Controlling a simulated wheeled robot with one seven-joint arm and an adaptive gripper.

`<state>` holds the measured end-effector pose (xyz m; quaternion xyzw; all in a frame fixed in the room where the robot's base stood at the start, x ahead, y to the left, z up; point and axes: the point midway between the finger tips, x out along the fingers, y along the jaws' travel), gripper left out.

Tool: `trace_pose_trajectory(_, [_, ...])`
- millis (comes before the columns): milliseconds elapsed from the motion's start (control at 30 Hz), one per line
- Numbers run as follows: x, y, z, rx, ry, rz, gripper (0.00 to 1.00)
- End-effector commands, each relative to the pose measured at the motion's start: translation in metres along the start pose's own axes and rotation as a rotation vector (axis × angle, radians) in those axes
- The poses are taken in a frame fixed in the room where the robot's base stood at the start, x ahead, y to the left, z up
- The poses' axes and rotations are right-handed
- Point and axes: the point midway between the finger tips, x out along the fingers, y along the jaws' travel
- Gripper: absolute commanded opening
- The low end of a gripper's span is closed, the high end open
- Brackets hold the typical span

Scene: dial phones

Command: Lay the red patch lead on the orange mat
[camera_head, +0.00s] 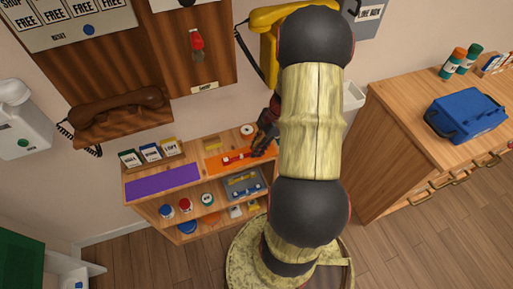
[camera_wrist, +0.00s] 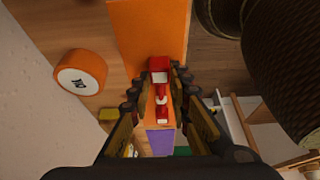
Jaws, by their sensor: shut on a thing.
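The red patch lead (camera_wrist: 159,68) has a red body and a pale middle part. In the wrist view it is between the two dark fingers of my gripper (camera_wrist: 160,88), which is shut on it. The orange mat (camera_wrist: 148,28) is directly behind the lead. In the head view the red lead (camera_head: 238,158) shows over the orange mat (camera_head: 214,163) on the shelf top, with my gripper (camera_head: 258,150) at its right end. I cannot tell whether the lead touches the mat. My arm hides part of the shelf's right end.
A purple mat (camera_head: 162,181) lies left on the same shelf top. Three small boxes (camera_head: 151,153) stand behind it. A round orange-sided roll (camera_wrist: 81,72) is beside the orange mat. A grey tray (camera_head: 246,191) with leads and several jars are on the lower shelves.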

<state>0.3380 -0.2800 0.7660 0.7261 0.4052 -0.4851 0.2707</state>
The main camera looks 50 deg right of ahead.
Motion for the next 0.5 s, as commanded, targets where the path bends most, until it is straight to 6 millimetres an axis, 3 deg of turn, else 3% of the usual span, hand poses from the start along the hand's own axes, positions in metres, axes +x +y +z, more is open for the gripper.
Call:
trace_pose_trajectory(200, [0.0006, 0.0001, -0.0001, -0.001, 0.0, -0.001, 0.0])
trace_pose_trajectory(233, [0.0006, 0.0002, -0.0001, -0.001, 0.0, -0.001, 0.2])
trace_pose_trajectory(500, [0.0004, 0.0004, -0.0001, -0.001, 0.0, 0.0, 0.35])
